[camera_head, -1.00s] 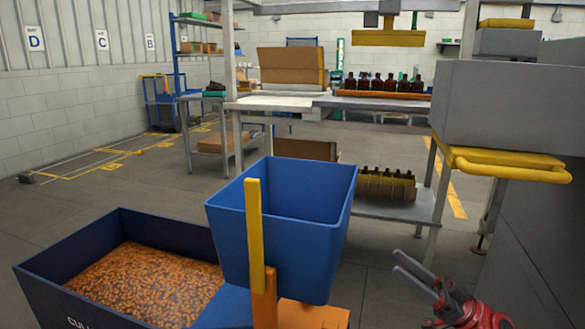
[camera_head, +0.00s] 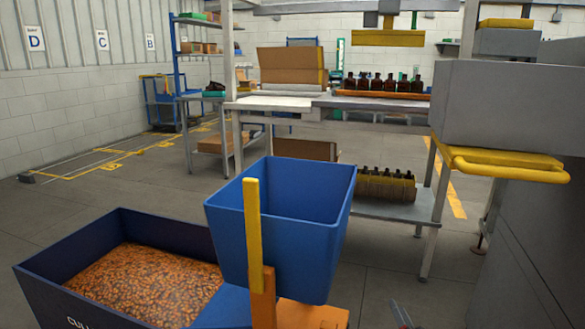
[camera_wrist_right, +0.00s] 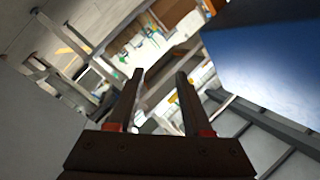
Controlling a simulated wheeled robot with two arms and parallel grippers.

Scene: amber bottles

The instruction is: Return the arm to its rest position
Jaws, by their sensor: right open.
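My right gripper (camera_head: 401,315) shows only as a fingertip at the bottom edge of the head view, right of the blue bin. In the right wrist view its two dark fingers (camera_wrist_right: 157,100) stand apart with nothing between them. The rest of my right arm is out of the head view. My left gripper is not in view. Amber bottles (camera_head: 385,84) stand in a row on the workbench at the back. More dark bottles (camera_head: 387,173) stand in a carton on the lower shelf.
A blue bin (camera_head: 277,222) stands in front, with an empty-looking inside. A dark blue crate (camera_head: 40,262) of orange-brown pieces is at the left. A grey machine with a yellow rail (camera_head: 508,168) bounds the right side. Grey floor (camera_head: 385,262) is clear between bin and machine.

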